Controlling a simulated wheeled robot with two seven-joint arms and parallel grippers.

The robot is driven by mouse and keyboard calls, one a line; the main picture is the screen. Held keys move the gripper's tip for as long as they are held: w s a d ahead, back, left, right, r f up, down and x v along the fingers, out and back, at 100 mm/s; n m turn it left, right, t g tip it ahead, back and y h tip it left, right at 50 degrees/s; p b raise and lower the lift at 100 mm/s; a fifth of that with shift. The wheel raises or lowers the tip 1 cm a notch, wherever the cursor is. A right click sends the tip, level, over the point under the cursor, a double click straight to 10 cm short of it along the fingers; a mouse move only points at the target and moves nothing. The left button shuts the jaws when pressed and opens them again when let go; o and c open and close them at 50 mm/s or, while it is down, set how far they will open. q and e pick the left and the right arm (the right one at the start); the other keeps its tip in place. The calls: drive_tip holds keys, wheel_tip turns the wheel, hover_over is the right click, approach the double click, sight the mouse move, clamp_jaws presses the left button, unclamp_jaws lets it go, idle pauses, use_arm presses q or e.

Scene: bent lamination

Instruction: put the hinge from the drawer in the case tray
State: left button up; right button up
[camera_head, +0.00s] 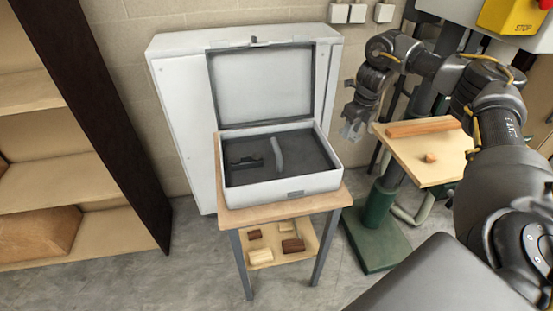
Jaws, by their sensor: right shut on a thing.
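A white case (333,170) stands open on a small wooden table, its lid raised at the back. Its dark grey tray (300,150) has a black recess or dark part at the left and a curved grey shape near the middle; I cannot tell what these are. My right gripper (352,127) hangs in the air to the right of the case, apart from it. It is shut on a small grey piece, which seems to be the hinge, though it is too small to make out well. No drawer can be made out. My left gripper is out of view.
The small table (228,222) has a lower shelf with several wooden blocks. A white cabinet (178,75) stands behind the case. A green stand with a wooden board (408,152) is at the right. Wooden shelves (45,170) stand at the left. Floor between is clear.

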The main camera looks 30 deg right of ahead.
drive_tip(key=w+a+f, duration=0.4)
drive_tip(key=w+a, duration=0.1)
drive_tip(key=a, duration=0.3)
hover_over(304, 166)
drive_tip(key=s+d, duration=0.1)
wheel_tip(304, 166, down, 4)
drive_tip(key=shift+d+f, duration=0.1)
drive_tip(key=shift+f, duration=0.1)
drive_tip(key=shift+w+a+f+b, duration=0.2)
drive_tip(key=shift+a+f+b, duration=0.1)
drive_tip(key=shift+a+f, duration=0.15)
drive_tip(key=f, duration=0.1)
drive_tip(key=f+p, duration=0.1)
drive_tip(key=f, duration=0.1)
drive_tip(key=shift+w+a, duration=0.1)
drive_tip(key=shift+a, duration=0.1)
drive_tip(key=shift+f, duration=0.3)
drive_tip(key=shift+d+f, duration=0.1)
